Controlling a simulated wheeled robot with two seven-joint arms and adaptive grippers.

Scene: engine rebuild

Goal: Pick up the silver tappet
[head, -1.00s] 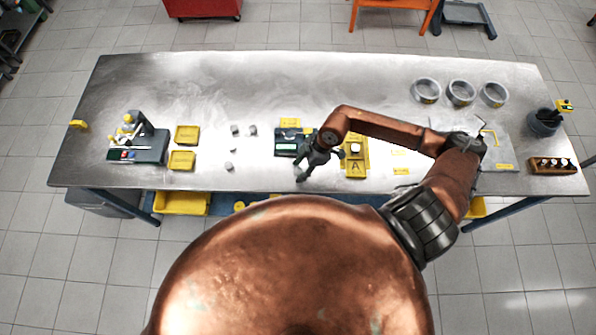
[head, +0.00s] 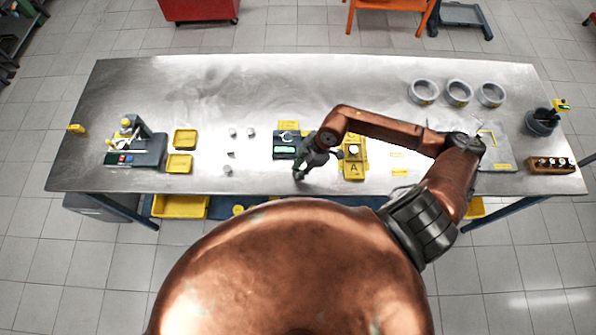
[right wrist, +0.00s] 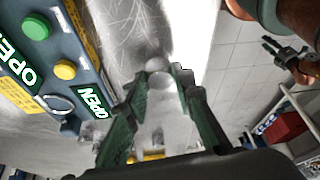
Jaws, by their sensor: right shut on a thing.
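My right gripper (head: 306,170) is just in front of the dark gauge box (head: 286,147) at the middle of the bench's near side. In the right wrist view the green-padded fingers (right wrist: 160,108) are shut on a pale, rounded silver piece, the silver tappet (right wrist: 160,82). In the head view the gripper hides it. Several other small silver tappets (head: 233,133) stand on the bench to the left. A dark gripper on a copper arm, seemingly my left gripper (right wrist: 284,58), shows far off in the right wrist view; its jaws are too small to read.
The gauge box with green and yellow buttons is close beside the right gripper (right wrist: 63,69). A yellow block marked A (head: 354,172) stands to its right. Yellow trays (head: 180,163) and a grey machine (head: 150,150) are at left. Three grey rings (head: 459,93) stand at back right. The back middle is clear.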

